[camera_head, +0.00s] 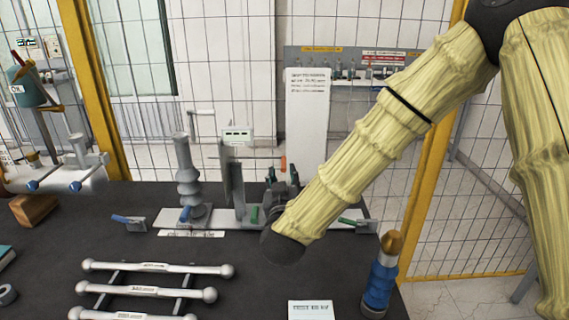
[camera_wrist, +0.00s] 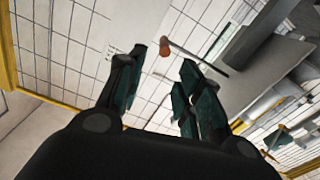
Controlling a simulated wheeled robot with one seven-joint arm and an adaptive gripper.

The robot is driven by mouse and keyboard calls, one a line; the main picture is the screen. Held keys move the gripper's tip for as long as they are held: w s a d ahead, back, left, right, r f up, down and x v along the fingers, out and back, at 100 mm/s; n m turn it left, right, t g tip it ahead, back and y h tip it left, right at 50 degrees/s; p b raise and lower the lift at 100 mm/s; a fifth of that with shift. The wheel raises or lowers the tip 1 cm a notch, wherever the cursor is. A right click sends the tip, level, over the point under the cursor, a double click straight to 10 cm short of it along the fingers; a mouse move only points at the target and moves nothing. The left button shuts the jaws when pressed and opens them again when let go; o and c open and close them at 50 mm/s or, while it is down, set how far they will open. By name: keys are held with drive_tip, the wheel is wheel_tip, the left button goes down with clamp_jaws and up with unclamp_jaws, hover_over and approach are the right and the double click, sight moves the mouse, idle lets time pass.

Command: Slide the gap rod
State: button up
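A thin dark rod with an orange knob (camera_wrist: 165,46) at its end runs to the right in the wrist view; I take it to be the gap rod. In the head view the upright orange end (camera_head: 283,163) shows just past my gripper (camera_head: 283,178). My gripper also shows in the wrist view (camera_wrist: 163,62), its two fingers spread wide and empty. The knob appears near the fingertips, between them in the picture; I cannot tell the gap in depth. The upright post with a display (camera_head: 237,137) stands left of my gripper on a pale base plate (camera_head: 157,217).
A grey ribbed bushing (camera_head: 186,180) stands left of the post. Several ball-ended bars (camera_head: 155,267) lie on the dark table (camera_head: 250,275) in front. A blue cylinder with a brown top (camera_head: 379,280) stands at the right edge. Mesh fencing (camera_head: 480,180) is behind and to the right.

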sight(283, 171)
drive_tip(key=w, duration=0.2)
drive_tip(key=w+f, duration=0.1)
drive_tip(key=w, duration=0.1)
drive_tip(key=w+p, duration=0.1)
drive_tip(key=w, duration=0.1)
drive_tip(key=shift+w+f, duration=0.35)
drive_tip(key=shift+w+d+r, duration=0.1)
drive_tip(key=shift+w+r, duration=0.25)
drive_tip(key=shift+w, duration=0.1)
drive_tip(key=shift+w+f, duration=0.3)
drive_tip(key=shift+w, duration=0.15)
drive_tip(key=shift+s+r, duration=0.15)
drive_tip(key=shift+c, duration=1.1)
clamp_jaws()
